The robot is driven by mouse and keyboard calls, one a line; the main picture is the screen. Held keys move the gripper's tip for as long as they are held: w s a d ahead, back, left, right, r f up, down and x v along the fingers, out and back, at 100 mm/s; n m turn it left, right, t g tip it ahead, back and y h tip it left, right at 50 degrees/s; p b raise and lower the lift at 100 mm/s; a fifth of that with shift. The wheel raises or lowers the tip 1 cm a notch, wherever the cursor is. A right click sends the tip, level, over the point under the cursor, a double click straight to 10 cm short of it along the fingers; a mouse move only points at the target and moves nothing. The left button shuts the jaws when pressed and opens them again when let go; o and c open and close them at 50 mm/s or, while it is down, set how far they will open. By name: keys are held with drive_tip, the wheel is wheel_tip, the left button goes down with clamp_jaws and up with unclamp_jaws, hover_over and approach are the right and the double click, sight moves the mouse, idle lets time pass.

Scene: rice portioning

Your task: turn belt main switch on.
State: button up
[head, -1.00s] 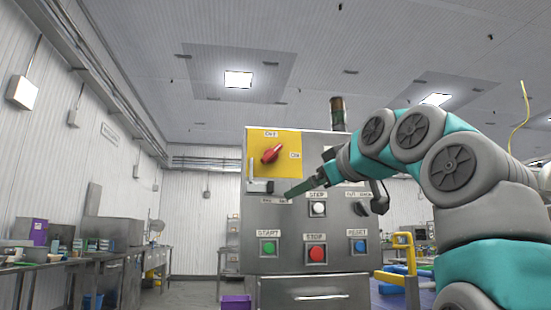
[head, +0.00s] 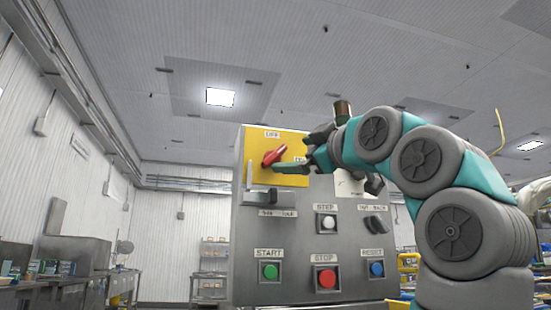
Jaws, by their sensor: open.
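The belt main switch is a red rotary handle (head: 274,155) on a yellow plate (head: 257,142) at the upper left of the grey control panel (head: 250,235). Its handle slants up and to the right. A label above it appears to read OFF; the label to its right is partly hidden by my gripper. My gripper (head: 297,155) is open, just right of the handle, with its lower finger passing below the handle's right end. I cannot tell whether a finger touches the handle.
A grey lever or latch (head: 262,197) sits below the yellow plate. Green START (head: 269,271), red STOP (head: 326,279), blue RESET (head: 376,270) and white STEP (head: 328,223) buttons are lower on the panel. A beacon (head: 342,108) stands on top. Metal tables (head: 60,285) line the left wall.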

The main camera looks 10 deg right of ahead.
sight(276, 157)
drive_tip(key=shift+p+x, duration=0.8)
drive_tip(key=shift+x, duration=2.65)
drive_tip(key=c, duration=1.1)
drive_tip(key=shift+f, duration=0.1)
drive_tip(key=shift+f+m+b, duration=0.1)
drive_tip(key=shift+m+b, duration=0.3)
drive_tip(key=shift+a+m+t+h+b, duration=0.15)
drive_tip(key=shift+m+t+h+b, duration=0.45)
drive_tip(key=shift+m, duration=0.8)
drive_tip(key=shift+r, duration=0.25)
drive_tip(key=shift+f, duration=0.15)
drive_tip(key=shift+f+m+h+b, duration=0.15)
drive_tip(key=shift+m+h+b, duration=0.2)
drive_tip(key=shift+m, duration=0.45)
